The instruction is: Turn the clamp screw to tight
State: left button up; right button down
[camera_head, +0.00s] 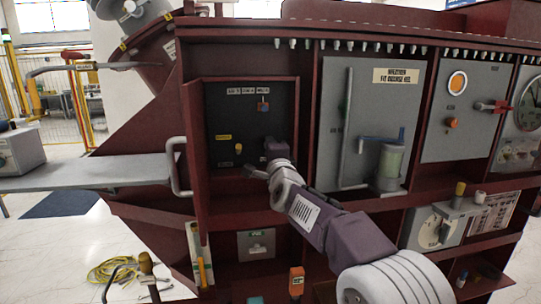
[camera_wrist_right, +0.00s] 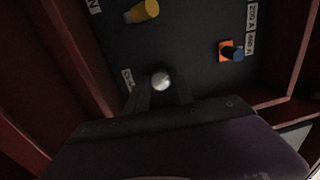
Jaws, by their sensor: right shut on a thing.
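The clamp screw appears to be the round silver knob (camera_wrist_right: 161,80) on the dark panel (camera_wrist_right: 195,75) in the right wrist view, beside a small white label. My right gripper (camera_wrist_right: 160,91) is shut on it, with one finger on either side. In the head view my right gripper (camera_head: 268,156) reaches into the recessed dark panel (camera_head: 225,115) at its lower right and hides the screw. Which way the screw is turned cannot be told. My left gripper is not in view.
The same panel carries a yellow knob (camera_head: 239,149) and a blue knob on an orange plate (camera_head: 263,104). Dark red frame walls surround the recess. An open door (camera_head: 193,150) with a pale handle (camera_head: 176,168) stands at its left.

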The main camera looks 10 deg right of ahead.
jog(key=shift+m+b, duration=0.45)
jog(key=shift+m, duration=1.95)
jog(key=shift+h, duration=0.3)
jog(key=c, duration=1.1)
grip_release()
jog(key=s+b, duration=0.1)
jog(key=s, duration=0.8)
jog(key=shift+a+f+b, duration=0.25)
jog(key=shift+f+b, duration=0.1)
